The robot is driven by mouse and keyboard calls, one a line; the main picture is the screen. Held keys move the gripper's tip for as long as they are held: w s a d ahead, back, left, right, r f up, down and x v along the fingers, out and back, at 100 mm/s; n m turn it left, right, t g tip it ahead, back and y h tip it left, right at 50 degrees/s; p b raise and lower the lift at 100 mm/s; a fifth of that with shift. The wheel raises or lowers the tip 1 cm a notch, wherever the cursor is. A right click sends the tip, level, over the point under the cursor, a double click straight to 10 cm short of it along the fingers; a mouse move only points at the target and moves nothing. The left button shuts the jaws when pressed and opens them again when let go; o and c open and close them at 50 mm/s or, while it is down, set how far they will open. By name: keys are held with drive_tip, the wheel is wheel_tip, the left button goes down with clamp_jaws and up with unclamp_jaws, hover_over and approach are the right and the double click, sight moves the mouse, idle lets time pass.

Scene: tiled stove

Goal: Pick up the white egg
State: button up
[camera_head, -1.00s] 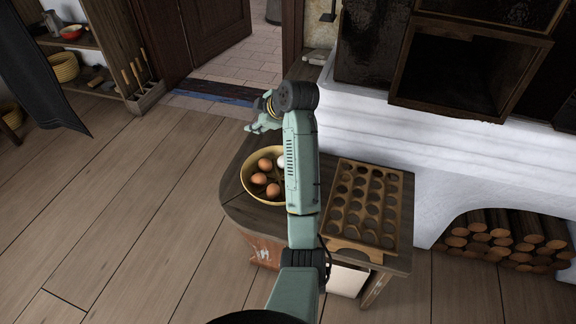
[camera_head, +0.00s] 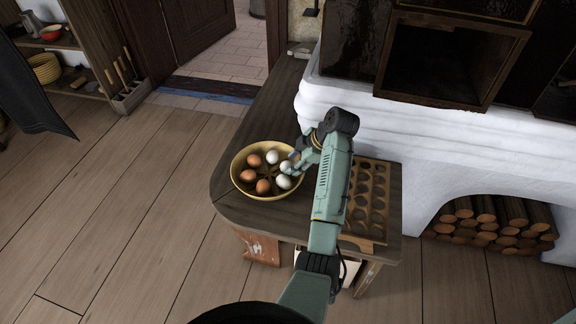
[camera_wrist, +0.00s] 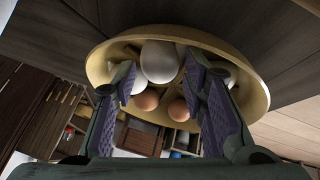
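A yellow bowl (camera_head: 236,182) on the dark wooden bench holds brown eggs (camera_head: 263,186) and white eggs (camera_head: 272,157). My gripper (camera_head: 293,164) is at the bowl's right side, pointing down-left over its rim. In the wrist view my gripper (camera_wrist: 163,84) is open. One white egg (camera_wrist: 160,61) shows between the fingertips, with small gaps on both sides; whether it lies fully between the pads I cannot tell. Two brown eggs (camera_wrist: 147,100) show beyond it. Other white eggs (camera_wrist: 229,74) are partly hidden behind the fingers.
A wooden egg tray (camera_head: 380,205) with round hollows lies right of the bowl, partly hidden by my arm. The white stove (camera_head: 420,140) stands behind, with stacked logs (camera_head: 490,222) in its niche. The bench (camera_head: 262,120) is clear behind the bowl.

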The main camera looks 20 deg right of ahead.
drive_tip(key=shift+x, duration=1.35)
drive_tip(key=shift+c, duration=0.5)
drive_tip(key=shift+c, duration=1.4)
drive_tip(key=shift+a+f, duration=0.1)
